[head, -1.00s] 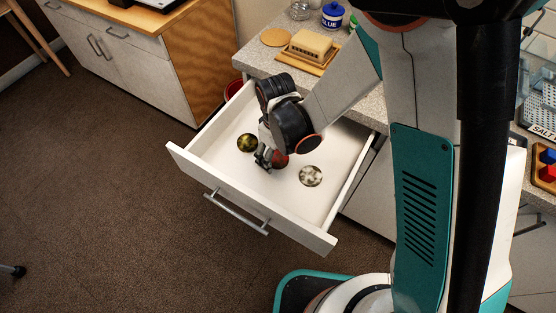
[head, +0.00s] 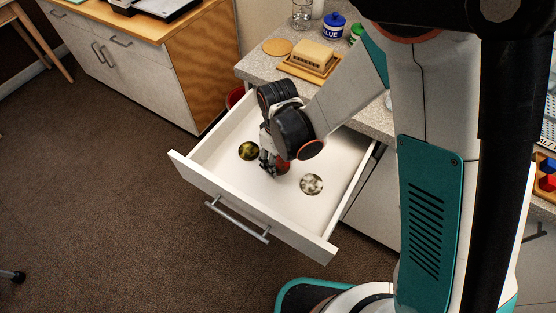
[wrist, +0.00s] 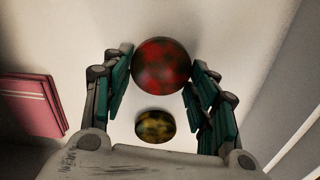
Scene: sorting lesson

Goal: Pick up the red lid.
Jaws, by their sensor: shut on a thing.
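The red lid (head: 284,167) is a round, dark-mottled disc in the open white drawer (head: 228,192), partly hidden by my gripper in the head view. In the wrist view the red lid (wrist: 161,65) sits between my two finger pads. My gripper (head: 269,167) points down into the drawer. In the wrist view my gripper (wrist: 163,72) is shut on the lid's sides. I cannot tell whether the lid is clear of the drawer floor.
A yellow mottled disc (head: 248,151) and a grey-white disc (head: 312,184) lie in the drawer on either side. The drawer walls surround my gripper. A butter dish (head: 313,53) and a blue-lidded jar (head: 334,25) stand on the counter above.

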